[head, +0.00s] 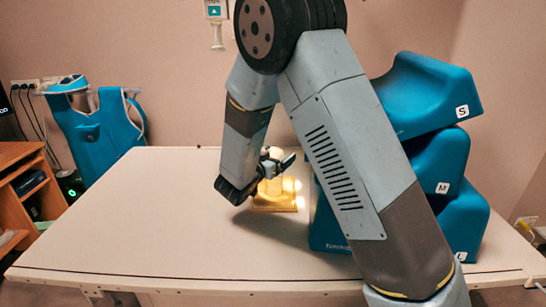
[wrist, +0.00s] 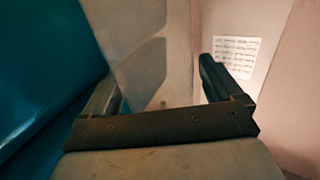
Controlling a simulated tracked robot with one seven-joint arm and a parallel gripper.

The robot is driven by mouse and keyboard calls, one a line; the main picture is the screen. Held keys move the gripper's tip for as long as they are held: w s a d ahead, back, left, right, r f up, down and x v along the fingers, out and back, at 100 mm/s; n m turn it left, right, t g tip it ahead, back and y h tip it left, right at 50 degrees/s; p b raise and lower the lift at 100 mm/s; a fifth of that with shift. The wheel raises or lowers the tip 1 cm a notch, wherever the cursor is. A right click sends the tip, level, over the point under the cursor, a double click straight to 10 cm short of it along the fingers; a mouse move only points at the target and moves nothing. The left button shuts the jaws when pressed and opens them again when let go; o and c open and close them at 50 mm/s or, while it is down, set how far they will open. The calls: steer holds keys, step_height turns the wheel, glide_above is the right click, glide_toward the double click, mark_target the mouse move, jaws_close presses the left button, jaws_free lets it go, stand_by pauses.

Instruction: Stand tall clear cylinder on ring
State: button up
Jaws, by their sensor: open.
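A glowing, yellowish see-through thing (head: 276,201) stands on the pale table (head: 130,210) in the head view, just beside and partly behind my gripper (head: 262,178). Its lower part looks square-edged; the gripper hides much of its upper part. I cannot make out a separate clear cylinder or a ring. In the wrist view my gripper (wrist: 158,68) has its two dark fingers wide apart, with nothing held between them. I cannot tell whether a finger touches the glowing thing.
Stacked blue wedge cushions (head: 440,160) stand right of my arm, on the table's right side. A blue vest (head: 95,125) hangs on the left wall, near a wooden shelf (head: 25,190). The table's left and front are clear. A printed sheet (wrist: 236,55) shows on the wall.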

steer(key=shift+r, duration=0.1)
steer(key=v, duration=1.2)
